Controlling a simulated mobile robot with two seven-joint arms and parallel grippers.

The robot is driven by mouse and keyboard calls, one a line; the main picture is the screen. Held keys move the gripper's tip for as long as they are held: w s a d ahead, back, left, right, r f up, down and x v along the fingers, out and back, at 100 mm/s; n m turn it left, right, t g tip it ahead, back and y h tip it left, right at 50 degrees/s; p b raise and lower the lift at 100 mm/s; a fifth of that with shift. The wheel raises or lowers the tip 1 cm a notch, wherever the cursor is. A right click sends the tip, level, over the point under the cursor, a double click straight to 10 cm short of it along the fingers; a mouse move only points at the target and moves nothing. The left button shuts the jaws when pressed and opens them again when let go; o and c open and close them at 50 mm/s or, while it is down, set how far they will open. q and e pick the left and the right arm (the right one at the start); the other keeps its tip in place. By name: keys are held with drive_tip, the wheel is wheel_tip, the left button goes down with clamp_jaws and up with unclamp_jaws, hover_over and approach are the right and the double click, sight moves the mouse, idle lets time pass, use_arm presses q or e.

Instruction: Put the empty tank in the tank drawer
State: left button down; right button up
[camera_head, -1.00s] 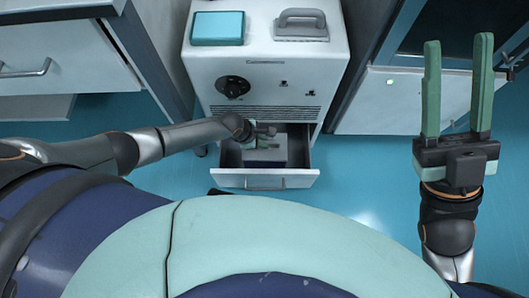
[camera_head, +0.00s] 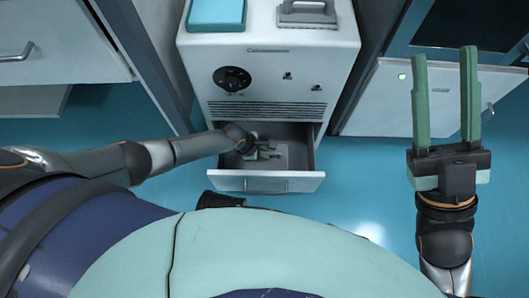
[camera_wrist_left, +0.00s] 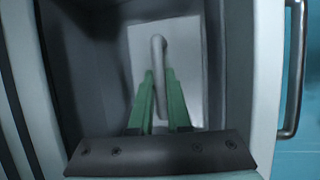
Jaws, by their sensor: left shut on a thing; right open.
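The open tank drawer (camera_head: 232,184) sticks out low at the front of the white cabinet. My left gripper (camera_head: 268,153) is inside it, fingers pointing down. In the left wrist view, the gripper (camera_wrist_left: 158,78) is shut on the pale handle of the tank (camera_wrist_left: 192,60). The tank is a light grey block between the dark walls of the drawer (camera_wrist_left: 268,60). Whether its base touches the drawer floor cannot be seen. In the head view the arm and gripper partly hide the tank (camera_head: 297,155). My right gripper (camera_head: 445,100) is open and empty, raised at the right.
The white cabinet (camera_head: 270,70) has a dark knob (camera_head: 232,78) and vents above the drawer. On its top are a blue-lidded block (camera_head: 217,12) and a grey plate with a handle (camera_head: 307,12). Other cabinets flank it. The blue floor (camera_head: 360,185) in front is clear.

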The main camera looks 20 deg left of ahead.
use_arm(q)
drive_tip(key=shift+f, duration=0.1)
drive_tip(key=c, duration=0.9)
unclamp_jaws()
drive_tip(key=shift+o, duration=0.2)
drive_tip(key=p+v, duration=0.8)
drive_tip(key=v, duration=0.4)
drive_tip(key=shift+p, duration=0.4)
use_arm(e)
wheel_tip(320, 180, up, 10)
drive_tip(key=d, duration=0.1)
drive_tip(key=shift+s+d+t, duration=0.15)
drive_tip(key=shift+s+t, duration=0.1)
drive_tip(key=shift+t, duration=0.15)
